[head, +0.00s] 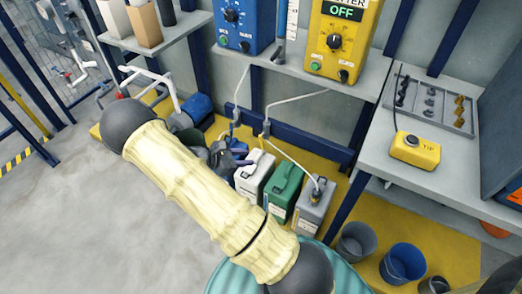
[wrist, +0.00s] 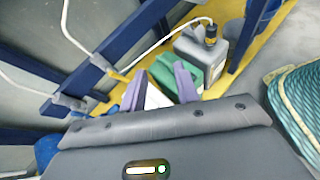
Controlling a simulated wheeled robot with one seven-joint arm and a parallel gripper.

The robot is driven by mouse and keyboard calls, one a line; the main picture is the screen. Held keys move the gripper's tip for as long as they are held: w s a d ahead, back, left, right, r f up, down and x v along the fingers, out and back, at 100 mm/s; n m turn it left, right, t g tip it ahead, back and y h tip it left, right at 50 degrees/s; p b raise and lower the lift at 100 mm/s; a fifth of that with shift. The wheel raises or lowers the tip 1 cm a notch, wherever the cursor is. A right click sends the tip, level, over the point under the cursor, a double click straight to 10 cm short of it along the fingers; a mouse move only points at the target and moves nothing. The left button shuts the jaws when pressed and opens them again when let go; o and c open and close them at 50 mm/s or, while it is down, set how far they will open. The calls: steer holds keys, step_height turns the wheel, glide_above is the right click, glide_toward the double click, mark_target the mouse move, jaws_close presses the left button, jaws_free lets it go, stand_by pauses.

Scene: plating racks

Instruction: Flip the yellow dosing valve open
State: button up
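A small yellow lever (wrist: 118,74), which looks like the yellow dosing valve, sits on a pale dosing line in the wrist view, just above and left of my left finger. I cannot tell whether it touches the finger. In the head view, small fittings hang on the two pale lines; the one on the right (head: 266,128) is too small to show its lever clearly. My gripper (wrist: 160,80) has two purple fingers spread apart with nothing held between them. In the head view my gripper is partly hidden behind my arm, near the jugs.
White (head: 254,172), green (head: 283,190) and grey (head: 314,204) jugs stand close together on the yellow floor. Blue frame posts rise behind. A blue dosing unit (head: 243,22) and a yellow one (head: 342,42) reading OFF stand above. A bench (head: 441,190) and buckets (head: 404,264) are at right.

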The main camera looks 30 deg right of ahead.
mark_target(261, 142)
steer(key=w+a+f+n+t+h+b, duration=0.1)
steer(key=w+f+n+t+h+b, duration=0.3)
steer(key=f, duration=0.9)
steer(key=w+n+t+b, duration=0.2)
steer(key=w+n+b, duration=0.2)
steer(key=b, duration=0.1)
steer(key=shift+w+f+t+h, duration=0.2)
steer(key=shift+w+t+h, duration=0.1)
steer(key=shift+w, duration=0.05)
steer(key=b+x, duration=0.5)
steer(key=x, duration=1.2)
steer(key=shift+w+d+b, duration=0.1)
steer(key=shift+b, duration=0.3)
jaws_close()
